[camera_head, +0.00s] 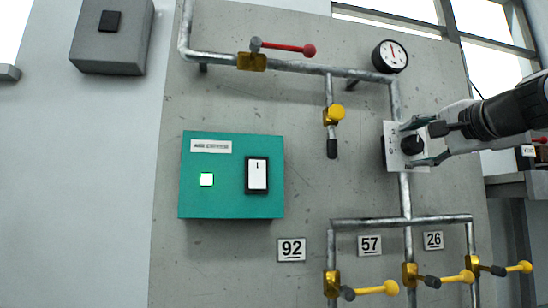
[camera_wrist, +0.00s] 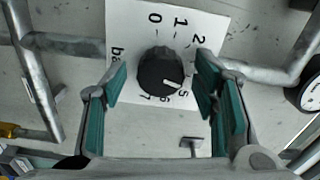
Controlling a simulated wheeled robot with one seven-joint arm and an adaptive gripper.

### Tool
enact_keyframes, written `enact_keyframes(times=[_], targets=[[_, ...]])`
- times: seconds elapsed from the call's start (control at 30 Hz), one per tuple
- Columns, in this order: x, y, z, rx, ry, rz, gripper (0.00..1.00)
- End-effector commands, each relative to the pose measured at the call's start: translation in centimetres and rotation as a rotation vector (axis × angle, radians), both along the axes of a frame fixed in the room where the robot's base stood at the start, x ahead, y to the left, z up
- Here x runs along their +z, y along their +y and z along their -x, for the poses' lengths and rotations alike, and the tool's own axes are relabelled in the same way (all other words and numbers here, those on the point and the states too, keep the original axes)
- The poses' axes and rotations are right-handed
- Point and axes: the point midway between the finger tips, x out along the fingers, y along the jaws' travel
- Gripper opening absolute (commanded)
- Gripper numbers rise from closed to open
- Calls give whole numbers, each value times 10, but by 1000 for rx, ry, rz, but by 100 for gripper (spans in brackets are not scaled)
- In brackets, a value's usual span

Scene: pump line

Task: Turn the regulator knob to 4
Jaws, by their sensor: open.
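The regulator knob (camera_head: 411,145) is black and round, on a white dial plate (camera_head: 392,132) on the pipe panel. In the wrist view the knob (camera_wrist: 160,72) sits on the plate (camera_wrist: 125,30), with 0, 1 and 2 readable above and 5, 6 and 7 below. Its white pointer mark faces lower right, close to the 5. The numbers between 2 and 5 are hidden or unclear behind the right finger. My gripper (camera_wrist: 163,76) is open, with one green-padded finger on each side of the knob and visible gaps to it.
A pressure gauge (camera_head: 390,56) is above the knob. Several yellow-lever valves (camera_head: 410,275) are below. A red-lever valve (camera_head: 283,47) is at upper left.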

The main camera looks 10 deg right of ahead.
Motion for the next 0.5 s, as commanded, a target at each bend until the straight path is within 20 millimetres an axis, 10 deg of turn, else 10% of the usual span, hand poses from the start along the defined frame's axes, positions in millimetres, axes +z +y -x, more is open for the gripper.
enact_keyframes(times=[0.5], targets=[[1, -3, 80, -2, -3, 1, 54]])
